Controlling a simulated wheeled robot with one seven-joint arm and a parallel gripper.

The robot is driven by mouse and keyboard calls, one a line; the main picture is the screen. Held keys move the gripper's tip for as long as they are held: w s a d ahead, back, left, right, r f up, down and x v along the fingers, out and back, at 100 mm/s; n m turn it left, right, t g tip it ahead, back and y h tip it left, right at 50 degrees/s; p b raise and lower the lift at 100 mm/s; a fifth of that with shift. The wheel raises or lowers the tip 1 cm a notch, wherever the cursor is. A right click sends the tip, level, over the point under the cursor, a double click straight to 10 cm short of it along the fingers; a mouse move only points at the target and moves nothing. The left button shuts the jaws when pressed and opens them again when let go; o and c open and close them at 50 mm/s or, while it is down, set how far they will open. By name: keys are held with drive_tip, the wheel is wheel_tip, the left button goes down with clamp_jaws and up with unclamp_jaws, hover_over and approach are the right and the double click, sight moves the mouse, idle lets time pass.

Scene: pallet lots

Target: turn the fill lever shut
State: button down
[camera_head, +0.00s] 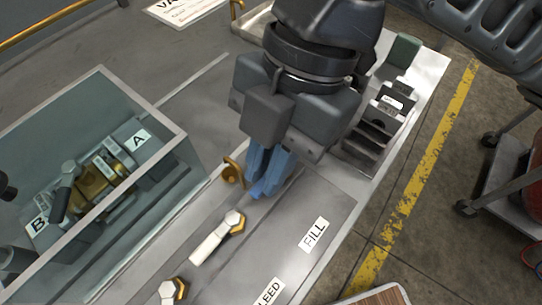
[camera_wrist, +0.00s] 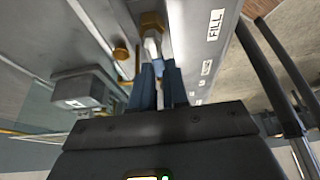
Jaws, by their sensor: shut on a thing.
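My gripper (camera_head: 260,190) has blue fingers and points down at the grey lever panel (camera_head: 329,199). In the wrist view my gripper (camera_wrist: 158,70) is shut on the fill lever (camera_wrist: 152,44), a pale handle with a brass hub. The handle runs from the hub toward the fingers, roughly along the panel. The FILL label (camera_head: 314,234) lies to its right and also shows in the wrist view (camera_wrist: 215,25). In the head view my gripper hides the fill lever.
A lever with a white handle (camera_head: 211,243) is close by, with another lever (camera_head: 172,292) and the BLEED label (camera_head: 268,293) below. A brass fitting (camera_head: 232,172) stands left of my fingers. A glass-sided box (camera_head: 183,137) is at left. Black slotted blocks (camera_head: 369,137) stand at right.

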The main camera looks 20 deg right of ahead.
drive_tip(key=c, duration=1.1)
unclamp_jaws()
